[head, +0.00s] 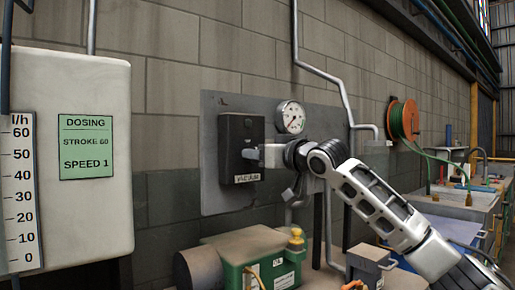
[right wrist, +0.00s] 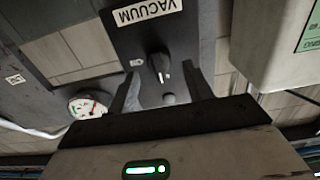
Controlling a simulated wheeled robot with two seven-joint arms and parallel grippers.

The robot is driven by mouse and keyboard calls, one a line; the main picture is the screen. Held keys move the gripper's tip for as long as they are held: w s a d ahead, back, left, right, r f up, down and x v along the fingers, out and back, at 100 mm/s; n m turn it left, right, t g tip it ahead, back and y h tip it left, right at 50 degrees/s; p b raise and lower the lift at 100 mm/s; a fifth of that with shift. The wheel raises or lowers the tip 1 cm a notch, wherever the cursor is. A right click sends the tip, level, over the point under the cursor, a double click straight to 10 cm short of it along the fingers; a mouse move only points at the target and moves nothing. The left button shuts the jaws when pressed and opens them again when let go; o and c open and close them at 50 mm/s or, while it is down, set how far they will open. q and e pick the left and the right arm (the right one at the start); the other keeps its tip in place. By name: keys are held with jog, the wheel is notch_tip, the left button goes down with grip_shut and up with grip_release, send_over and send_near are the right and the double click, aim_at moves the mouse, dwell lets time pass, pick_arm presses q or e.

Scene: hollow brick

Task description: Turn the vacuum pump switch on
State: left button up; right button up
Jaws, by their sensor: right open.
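The box has a label reading VACUUM (head: 247,178), upside down in the right wrist view (right wrist: 147,11). My right gripper (head: 257,155) is in front of the box face. In the right wrist view its two dark fingers (right wrist: 161,88) stand apart, one on each side of the knob's lower end. I cannot tell whether they touch it. In the head view, the gripper largely hides the knob. My left gripper is not in view.
A round gauge (head: 291,117) is on the panel right of the box. A white dosing unit (head: 95,215) stands at the left, and a green machine (head: 262,262) sits below the box. An orange hose reel (head: 403,119) hangs farther right.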

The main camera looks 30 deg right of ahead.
jog(key=shift+w, duration=0.9)
jog(key=shift+c, duration=0.3)
jog(key=c, duration=0.9)
